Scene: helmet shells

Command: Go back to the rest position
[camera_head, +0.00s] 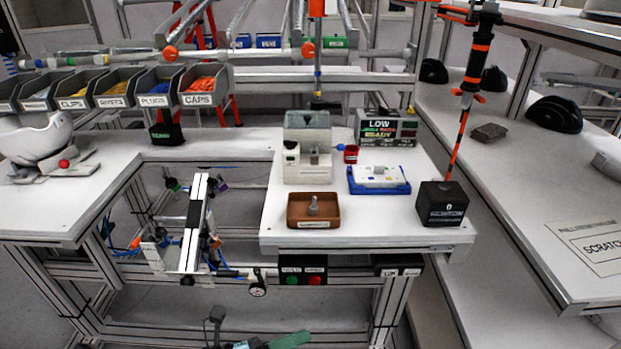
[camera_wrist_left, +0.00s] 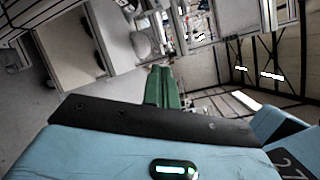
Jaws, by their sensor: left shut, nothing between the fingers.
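My left gripper (camera_head: 300,336) shows at the bottom edge of the head view, low and in front of the workbench, with its green fingers pointing right. In the left wrist view its green fingers (camera_wrist_left: 162,88) are together, shut with nothing between them. The gripper is apart from the bench and touches nothing that I can see. Most of the left arm is outside the head view. My right gripper is in neither view.
The white bench (camera_head: 375,222) holds a brown tray (camera_head: 302,223), a blue-edged tray (camera_head: 394,188), a grey device (camera_head: 307,135) and a black box (camera_head: 441,212). Parts bins (camera_head: 120,88) stand at the back left, beside a white helmet shell (camera_head: 40,135). A side table (camera_head: 520,185) runs along the right.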

